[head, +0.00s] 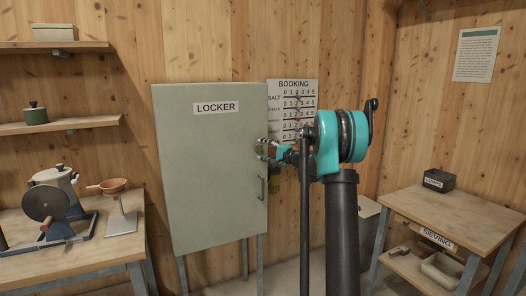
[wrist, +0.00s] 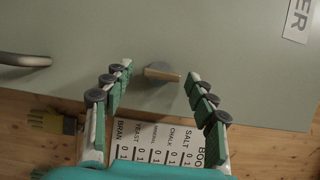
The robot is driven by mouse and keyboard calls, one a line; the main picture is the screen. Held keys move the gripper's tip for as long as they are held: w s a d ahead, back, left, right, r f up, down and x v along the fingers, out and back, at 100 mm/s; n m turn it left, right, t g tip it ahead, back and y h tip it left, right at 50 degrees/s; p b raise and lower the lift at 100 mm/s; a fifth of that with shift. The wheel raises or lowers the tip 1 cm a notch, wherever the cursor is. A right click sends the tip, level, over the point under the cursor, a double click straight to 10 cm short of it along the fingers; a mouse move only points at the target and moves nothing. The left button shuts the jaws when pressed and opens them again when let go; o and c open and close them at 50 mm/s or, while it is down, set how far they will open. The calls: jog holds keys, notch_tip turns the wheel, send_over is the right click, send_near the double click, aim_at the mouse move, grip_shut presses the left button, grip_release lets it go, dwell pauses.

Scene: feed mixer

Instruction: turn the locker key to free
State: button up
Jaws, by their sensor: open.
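The locker (head: 208,165) is a grey-green cabinet on legs, its door shut, with a "LOCKER" label. In the wrist view the locker door (wrist: 150,40) fills the upper part. The locker key (wrist: 162,74) shows there as a small tan and grey piece standing out from the door. My gripper (head: 262,149) is at the door's right side in the head view. In the wrist view my gripper (wrist: 158,75) is open, its fingers on either side of the key with gaps on both sides. Whether the fingertips reach the key's depth is unclear.
A dark door handle (head: 262,188) sits below my gripper. A booking board (head: 292,105) hangs on the wall behind it. A sieving table (head: 455,215) stands at the right, and a bench (head: 70,245) with a mill and a scale stands at the left.

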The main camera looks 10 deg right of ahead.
jog(key=v, duration=1.2)
jog(key=s+a+f+n+g+h, duration=0.25)
jog(key=s+a+f, duration=0.4)
jog(key=s, duration=0.45)
jog(key=s+a+f+n+g+h, duration=0.1)
jog(key=s+a+f+n+g, duration=0.3)
jog(key=s+f, duration=0.5)
jog(key=s+d+f+n+g+h, duration=0.1)
jog(key=s+f, duration=0.3)
jog(key=s, duration=0.4)
jog(key=s+d+f+n+g+h, duration=0.1)
jog(key=s+d+f+h, duration=0.2)
jog(key=s, duration=0.6)
jog(key=s+d+f+n+g+h, duration=0.1)
jog(key=s+f+h, duration=0.3)
jog(key=s, duration=0.5)
notch_tip(320, 180, down, 2)
jog(key=shift+s+d+f, duration=0.25)
jog(key=shift+d, duration=0.15)
jog(key=shift+n, duration=0.25)
